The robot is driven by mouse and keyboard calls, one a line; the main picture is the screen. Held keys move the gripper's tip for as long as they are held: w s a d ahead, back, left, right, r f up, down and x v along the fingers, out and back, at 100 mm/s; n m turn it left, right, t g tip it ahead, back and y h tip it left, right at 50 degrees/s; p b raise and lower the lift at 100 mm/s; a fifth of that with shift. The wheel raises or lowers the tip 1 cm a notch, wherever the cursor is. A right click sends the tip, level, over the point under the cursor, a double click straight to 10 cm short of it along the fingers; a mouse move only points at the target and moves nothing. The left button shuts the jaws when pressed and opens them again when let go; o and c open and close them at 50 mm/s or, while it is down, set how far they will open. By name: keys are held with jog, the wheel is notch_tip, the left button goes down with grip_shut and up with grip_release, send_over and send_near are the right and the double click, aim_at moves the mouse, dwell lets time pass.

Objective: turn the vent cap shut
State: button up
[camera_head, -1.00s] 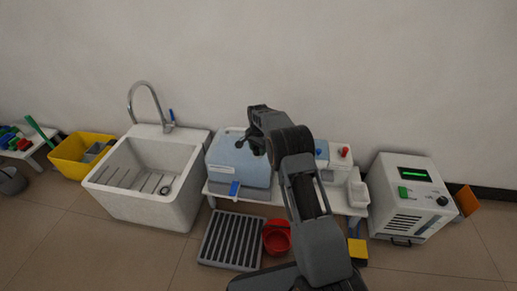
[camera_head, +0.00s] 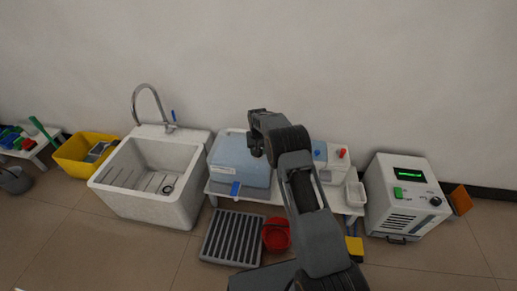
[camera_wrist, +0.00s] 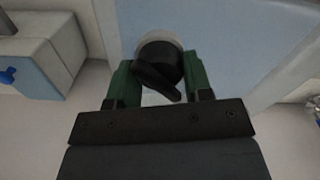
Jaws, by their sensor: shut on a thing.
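The vent cap (camera_wrist: 160,58) is a round black knob with a pointed lever, set in a pale ring on the face of a light blue box. In the wrist view the lever points down and to the right. My gripper (camera_wrist: 158,78) has its green fingers on both sides of the cap and is shut on it. In the head view the blue box (camera_head: 236,160) stands on a low white table, and my gripper (camera_head: 256,152) is at its right part. My arm hides the cap there.
A white sink (camera_head: 150,180) stands left of the table, and a white machine with a green display (camera_head: 404,198) stands on the right. A grey slatted grate (camera_head: 232,238) and a red bucket (camera_head: 277,234) are on the floor in front. A white tray (camera_head: 357,194) is right of my arm.

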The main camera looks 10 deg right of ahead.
jog(key=n, duration=0.4)
jog(key=shift+n+p, duration=0.3)
jog(key=shift+p, duration=0.05)
jog(key=shift+a+n, duration=0.1)
jog(key=shift+n, duration=2.1)
jog(key=o, duration=0.9)
jog(key=shift+o, duration=0.2)
jog(key=shift+r, duration=0.1)
notch_tip(320, 180, up, 14)
jog(key=p, duration=0.4)
jog(key=shift+f, duration=0.2)
jog(key=shift+s, duration=0.1)
